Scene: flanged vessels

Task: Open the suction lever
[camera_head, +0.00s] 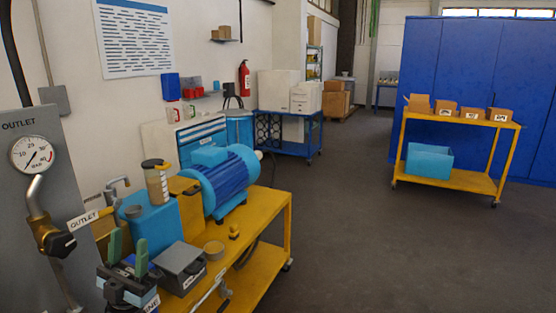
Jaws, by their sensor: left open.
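A pump unit with a blue block (150,232) and a large blue motor (220,182) stands on a yellow cart (262,216). A lever with a tag reading OUTLET (84,219) sticks out at the pump's left. A grey bar-like lever (207,291) with a small unreadable tag shows at the cart's near edge; I cannot tell whether it is the suction lever. My left gripper (128,248) has two green fingers, apart and pointing up, in front of the blue block. It is open, and nothing shows between the fingers. My right gripper is not in view.
A grey panel with an OUTLET gauge (32,154) and a brass valve (46,236) stands close at the left. A grey box (180,266) sits beside my left gripper. A yellow trolley (462,180) stands at the right. The grey floor between is clear.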

